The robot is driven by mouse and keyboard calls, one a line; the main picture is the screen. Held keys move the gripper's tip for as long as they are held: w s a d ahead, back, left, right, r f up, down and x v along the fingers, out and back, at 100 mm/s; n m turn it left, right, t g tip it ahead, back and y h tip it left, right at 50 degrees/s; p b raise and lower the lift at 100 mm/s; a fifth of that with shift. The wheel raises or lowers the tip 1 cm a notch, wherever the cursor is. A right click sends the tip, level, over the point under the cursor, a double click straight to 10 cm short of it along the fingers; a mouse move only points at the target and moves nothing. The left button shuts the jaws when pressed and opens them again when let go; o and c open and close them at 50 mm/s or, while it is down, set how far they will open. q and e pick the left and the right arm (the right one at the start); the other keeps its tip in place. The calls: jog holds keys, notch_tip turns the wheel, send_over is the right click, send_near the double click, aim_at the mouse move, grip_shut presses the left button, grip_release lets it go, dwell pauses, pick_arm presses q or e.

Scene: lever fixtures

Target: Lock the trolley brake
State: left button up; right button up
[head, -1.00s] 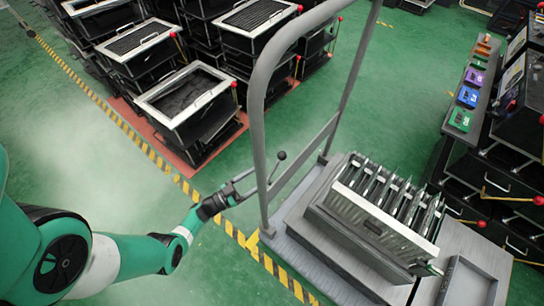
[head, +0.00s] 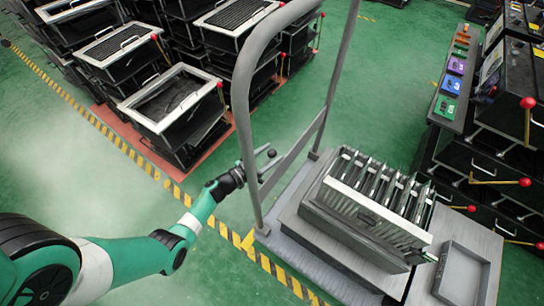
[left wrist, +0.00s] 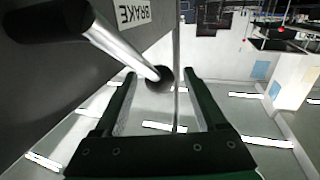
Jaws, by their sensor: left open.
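The trolley (head: 330,253) stands on the green floor, with a tall grey push handle (head: 241,100) at its left end. The brake lever (left wrist: 122,48) is a metal rod with a dark ball knob (left wrist: 158,80), beside a plate with a BRAKE label (left wrist: 132,12). In the head view the knob (head: 272,153) is small, by the handle's crossbar. My left gripper (head: 264,161) is at the lever. In the left wrist view its fingers are open on either side of the knob; I cannot tell whether they touch it. My right gripper is out of view.
A ribbed metal unit (head: 368,210) and a grey tray (head: 465,273) sit on the trolley. Stacked black crates (head: 175,100) stand at upper left, and a dark rack with red-knobbed levers (head: 500,160) at right.

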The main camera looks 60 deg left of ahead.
pick_arm(q)
jog(key=shift+w+a, duration=0.1)
jog(key=shift+w, duration=0.45)
grip_shut()
dwell(1.0)
